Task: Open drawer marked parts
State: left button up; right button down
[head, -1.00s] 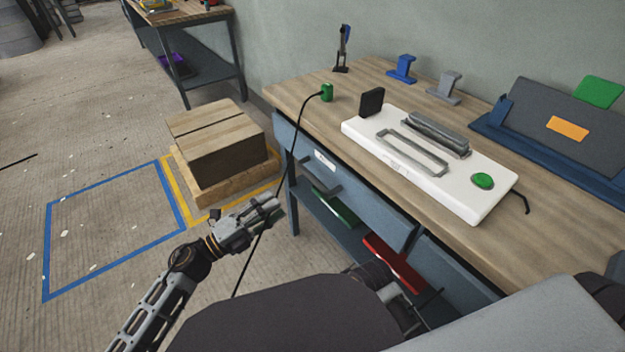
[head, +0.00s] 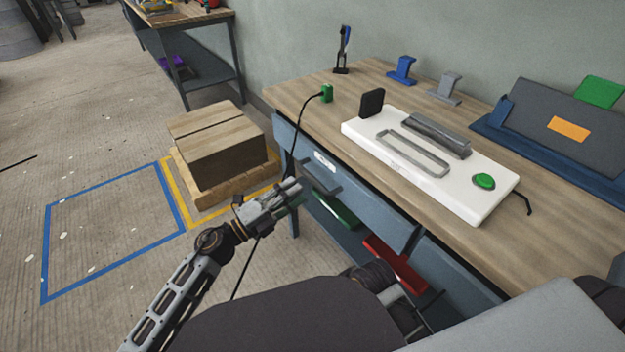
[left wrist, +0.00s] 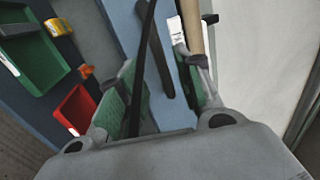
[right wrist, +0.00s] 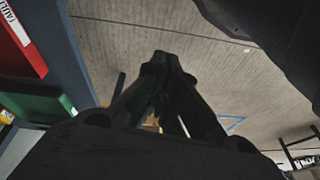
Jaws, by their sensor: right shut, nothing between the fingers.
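The blue drawer front (head: 365,203) under the worktop's left part has a white label (head: 324,161), too small to read, and a dark bar handle (head: 328,188). The drawer looks closed. My left gripper (head: 297,188) is just left of the handle, in front of the bench. In the left wrist view its two green-padded fingers (left wrist: 165,88) are open, with the dark handle (left wrist: 157,58) showing beyond and between them. I cannot tell whether they touch it. My right gripper (right wrist: 160,60) is shut and empty, low by the bench, and mostly hidden in the head view.
A green bin (head: 338,212) and a red bin (head: 395,264) sit below the drawers. A white fixture (head: 470,200) lies on the worktop. A cardboard box (head: 225,160) stands on a pallet at left.

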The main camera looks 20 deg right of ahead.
aim_at(313, 177)
pick_arm(q)
jog(key=shift+b+x, duration=0.35)
jog(key=shift+x, duration=3.1)
grip_shut()
